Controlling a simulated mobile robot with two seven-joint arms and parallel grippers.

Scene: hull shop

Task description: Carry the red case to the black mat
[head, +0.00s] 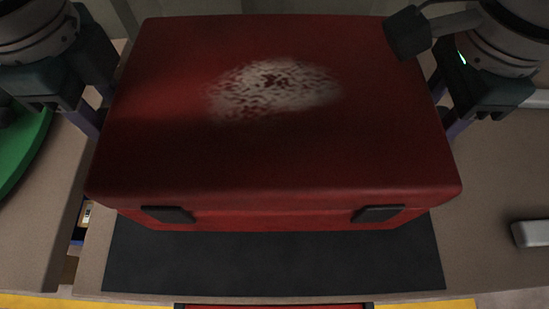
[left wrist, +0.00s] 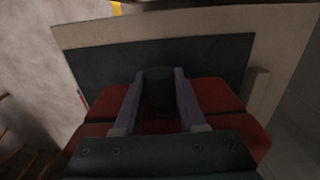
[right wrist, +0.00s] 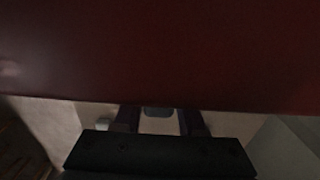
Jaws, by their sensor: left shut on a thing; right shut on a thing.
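The large red case (head: 290,160), with a pale worn patch on its lid and two dark latches in front, fills the middle of the head view. The black mat (head: 270,265) shows below its front edge; the case covers the mat's back part. I cannot tell whether the case touches it. My left gripper (head: 92,120) is at the case's left side, shut on a dark handle (left wrist: 158,92) in the left wrist view. My right gripper (head: 452,128) is at the right side, shut on a handle (right wrist: 157,113), mostly hidden under the lid in the right wrist view.
The mat lies on a beige worktop (head: 490,190). A pale block (head: 530,233) lies on it at the right. A green rounded thing (head: 20,150) is at the left. A gap with small items (head: 84,215) separates the left surface from the worktop. Yellow (head: 430,304) shows beyond the front edge.

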